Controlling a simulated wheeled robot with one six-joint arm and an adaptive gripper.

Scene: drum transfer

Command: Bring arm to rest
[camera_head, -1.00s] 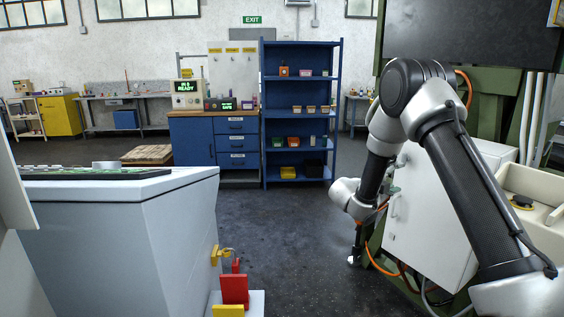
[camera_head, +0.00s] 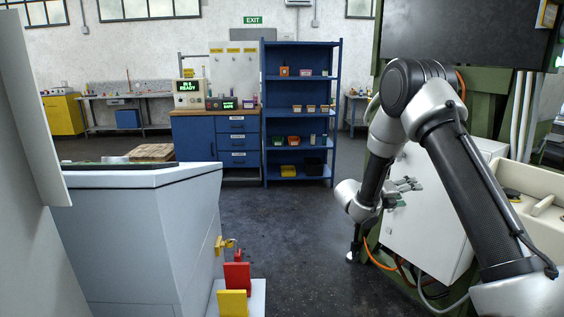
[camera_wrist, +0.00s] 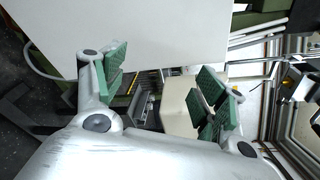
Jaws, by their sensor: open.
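My arm hangs folded on the right of the head view, with its elbow up and its wrist low. My gripper (camera_head: 406,188) shows there as grey fingers in front of a white cabinet (camera_head: 432,228); whether it touches the cabinet cannot be told. In the wrist view my gripper (camera_wrist: 163,90) is open, its green-padded fingers wide apart with nothing held between them. A white panel (camera_wrist: 165,38) fills the upper middle of that view.
A grey console (camera_head: 140,240) stands at the left, with a yellow padlock (camera_head: 219,245) and red and yellow blocks by its corner. A blue shelf (camera_head: 300,175) and a blue drawer cabinet (camera_head: 200,145) stand at the back. The dark floor between is clear.

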